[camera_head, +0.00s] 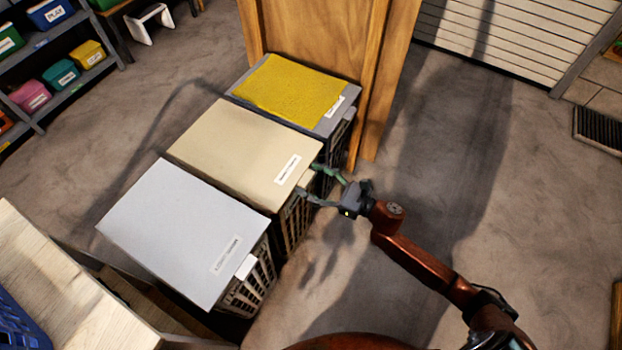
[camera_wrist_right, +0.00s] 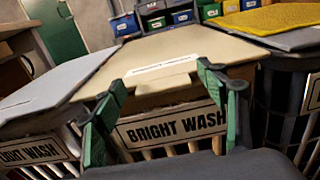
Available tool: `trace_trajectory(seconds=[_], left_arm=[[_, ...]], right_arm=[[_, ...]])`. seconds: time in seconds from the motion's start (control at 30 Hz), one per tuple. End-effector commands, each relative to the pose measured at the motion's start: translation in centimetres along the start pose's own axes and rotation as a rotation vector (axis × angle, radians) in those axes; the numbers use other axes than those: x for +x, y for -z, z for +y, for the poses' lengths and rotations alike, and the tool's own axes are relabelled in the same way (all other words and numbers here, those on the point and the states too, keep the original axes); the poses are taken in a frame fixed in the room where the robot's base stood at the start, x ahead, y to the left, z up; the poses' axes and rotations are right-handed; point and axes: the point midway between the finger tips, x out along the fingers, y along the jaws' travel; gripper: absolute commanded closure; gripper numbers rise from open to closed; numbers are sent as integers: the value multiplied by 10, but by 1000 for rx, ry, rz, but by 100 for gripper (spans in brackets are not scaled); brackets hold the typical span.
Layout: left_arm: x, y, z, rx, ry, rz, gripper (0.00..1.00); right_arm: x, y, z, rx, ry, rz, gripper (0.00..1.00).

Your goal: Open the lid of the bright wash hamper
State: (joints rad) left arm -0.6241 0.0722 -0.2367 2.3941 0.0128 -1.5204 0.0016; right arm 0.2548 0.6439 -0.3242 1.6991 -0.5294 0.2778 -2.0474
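The bright wash hamper is the middle one of three, with a shut beige lid (camera_head: 240,150) and a dark slatted body (camera_head: 293,220). In the right wrist view its front plate (camera_wrist_right: 175,128) reads "BRIGHT WASH", and the beige lid (camera_wrist_right: 200,48) has a white label and a small front tab (camera_wrist_right: 168,84). My right gripper (camera_head: 311,180) is at the lid's front edge. Its green-padded fingers are spread open, one to each side of the tab in the right wrist view (camera_wrist_right: 160,76), with nothing held. I cannot tell whether they touch the lid. My left gripper is not in view.
A grey-lidded hamper (camera_head: 180,230) stands to the left. Another (camera_head: 337,119), with a yellow cover (camera_head: 292,88) on its lid, stands to the right near a wooden panel (camera_head: 390,70). A wooden table (camera_head: 40,270) is at lower left.

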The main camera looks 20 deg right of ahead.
Motion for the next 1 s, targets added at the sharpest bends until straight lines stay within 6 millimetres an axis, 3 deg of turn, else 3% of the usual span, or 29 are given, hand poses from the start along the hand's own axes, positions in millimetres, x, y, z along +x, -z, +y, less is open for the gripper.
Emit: trace_trajectory(seconds=[0.8,1.0], left_arm=[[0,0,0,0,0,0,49],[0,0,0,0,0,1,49]], right_arm=[[0,0,0,1,-1,0,92],[0,0,0,1,-1,0,93]])
